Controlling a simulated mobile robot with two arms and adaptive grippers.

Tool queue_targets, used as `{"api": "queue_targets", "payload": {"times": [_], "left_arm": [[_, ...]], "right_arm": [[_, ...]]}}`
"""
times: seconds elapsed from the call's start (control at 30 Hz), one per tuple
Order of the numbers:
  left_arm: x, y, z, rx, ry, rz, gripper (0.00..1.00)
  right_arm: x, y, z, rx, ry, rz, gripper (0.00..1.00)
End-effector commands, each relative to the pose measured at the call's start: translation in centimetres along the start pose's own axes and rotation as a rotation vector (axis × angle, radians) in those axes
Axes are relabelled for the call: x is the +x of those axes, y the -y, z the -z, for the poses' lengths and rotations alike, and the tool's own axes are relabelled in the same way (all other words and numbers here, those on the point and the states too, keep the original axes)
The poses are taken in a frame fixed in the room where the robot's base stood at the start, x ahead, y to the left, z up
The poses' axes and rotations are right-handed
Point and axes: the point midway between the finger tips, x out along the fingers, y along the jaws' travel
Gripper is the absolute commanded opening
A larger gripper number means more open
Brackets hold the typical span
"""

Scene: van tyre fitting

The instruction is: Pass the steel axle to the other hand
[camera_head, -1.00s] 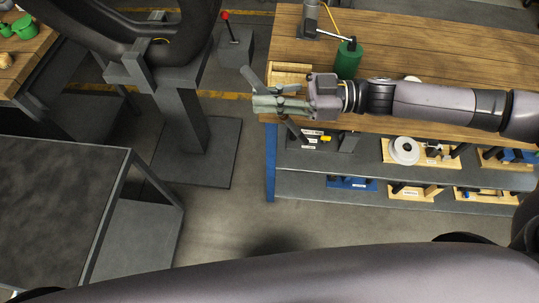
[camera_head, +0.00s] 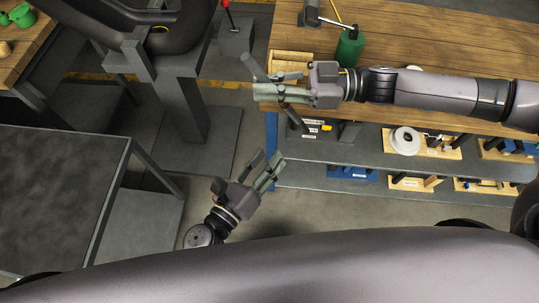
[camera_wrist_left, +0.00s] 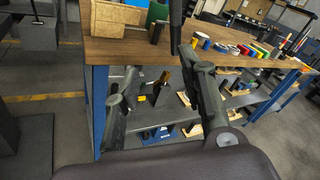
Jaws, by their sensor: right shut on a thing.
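The steel axle (camera_head: 254,67) is a dark grey rod set slantwise across my right gripper (camera_head: 268,86), which is shut on it. The axle's lower end shows below the fingers, over the bench's front corner. My left gripper (camera_head: 268,159) is open and empty, below and apart from the axle, with its fingers pointing up and right. In the left wrist view a dark upright rod (camera_wrist_left: 176,25), which looks like the axle, comes down from the top edge beyond and between the open left fingers (camera_wrist_left: 155,75).
The wooden workbench (camera_head: 440,50) lies behind my right arm, with a green canister (camera_head: 349,48) on it. Its lower shelf (camera_head: 350,180) holds several fixtures. A grey table (camera_head: 60,200) stands at the left, and a dark stand (camera_head: 185,110) behind. Floor is open between them.

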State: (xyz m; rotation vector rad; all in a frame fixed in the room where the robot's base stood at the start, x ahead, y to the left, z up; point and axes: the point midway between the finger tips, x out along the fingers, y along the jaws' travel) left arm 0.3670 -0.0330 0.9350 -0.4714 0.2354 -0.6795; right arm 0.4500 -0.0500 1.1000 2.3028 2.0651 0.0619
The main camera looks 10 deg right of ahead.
Motion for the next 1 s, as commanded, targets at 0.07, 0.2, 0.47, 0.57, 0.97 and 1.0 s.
{"api": "queue_targets", "payload": {"times": [0.07, 0.2, 0.47, 0.57, 0.97, 1.0], "left_arm": [[-0.1, 1.4, -1.3, 0.078, 0.019, 0.031, 0.38], [0.0, 2.6, -2.3, 0.145, 0.035, 0.056, 0.38], [2.0, 2.9, -2.5, 0.155, 0.036, 0.062, 0.38], [3.0, 2.8, -2.5, 0.158, 0.037, 0.060, 0.38], [9.3, 3.2, -2.7, 0.150, 0.038, 0.056, 0.38], [9.8, 3.2, -2.7, 0.149, 0.039, 0.055, 0.38]], "right_arm": [[0.0, 0.0, 0.1, -0.001, -0.002, 0.001, 0.00], [0.0, 0.0, 0.1, -0.001, -0.002, 0.001, 0.00], [0.0, 0.0, 0.1, -0.001, -0.002, 0.001, 0.00], [0.0, 0.0, 0.1, -0.001, -0.002, 0.001, 0.00], [0.0, 0.0, 0.1, -0.001, -0.002, 0.001, 0.00], [0.0, 0.0, 0.1, -0.001, -0.002, 0.001, 0.00]]}}
